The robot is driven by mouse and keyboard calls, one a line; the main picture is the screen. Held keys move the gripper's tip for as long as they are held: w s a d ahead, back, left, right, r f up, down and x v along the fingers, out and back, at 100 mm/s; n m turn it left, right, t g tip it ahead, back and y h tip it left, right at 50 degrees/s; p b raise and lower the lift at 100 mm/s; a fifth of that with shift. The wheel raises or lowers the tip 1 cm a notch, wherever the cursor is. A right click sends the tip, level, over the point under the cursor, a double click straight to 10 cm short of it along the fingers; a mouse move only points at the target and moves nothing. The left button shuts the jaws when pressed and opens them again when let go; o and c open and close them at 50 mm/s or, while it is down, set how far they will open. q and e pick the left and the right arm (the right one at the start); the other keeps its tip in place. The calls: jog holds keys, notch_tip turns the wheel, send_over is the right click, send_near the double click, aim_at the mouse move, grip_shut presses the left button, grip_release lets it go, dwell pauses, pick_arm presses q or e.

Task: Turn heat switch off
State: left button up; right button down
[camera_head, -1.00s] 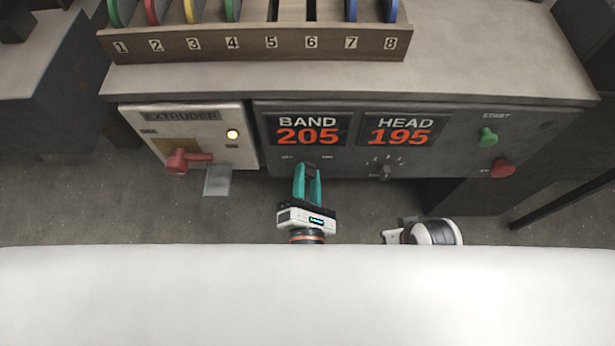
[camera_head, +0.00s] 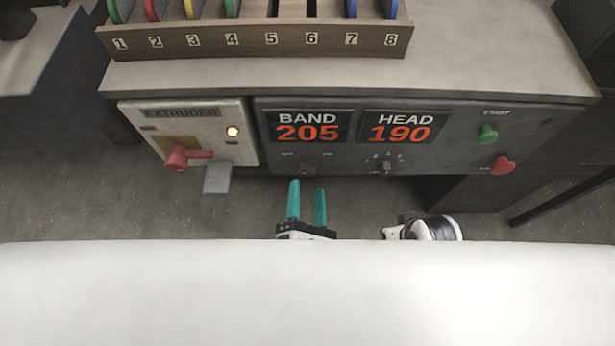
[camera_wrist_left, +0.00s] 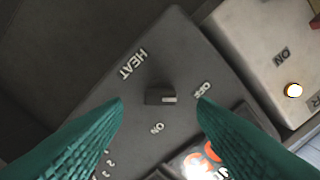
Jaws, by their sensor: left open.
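The heat switch (camera_head: 308,166) is a small dark knob on the dark control panel, below the BAND display. In the left wrist view the knob (camera_wrist_left: 160,97) lies between HEAT, OFF and ON labels. Its pale-marked end points right, roughly towards OFF. My left gripper (camera_head: 306,187) has teal fingers spread open, below and apart from the knob in the head view. In the left wrist view its fingers (camera_wrist_left: 160,101) frame the knob without touching it. A white and black part of my right arm shows right of it; its fingers cannot be made out.
The BAND display (camera_head: 308,127) reads 205 and the HEAD display (camera_head: 401,127) reads 190. Another knob (camera_head: 385,168) sits to the right, with green (camera_head: 488,134) and red (camera_head: 502,165) buttons beyond. The extruder panel (camera_head: 215,117) has a red handle (camera_head: 185,157) and lit lamp (camera_head: 232,132).

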pick_arm(q)
jog(key=s, duration=0.7)
jog(key=shift+s, duration=0.25)
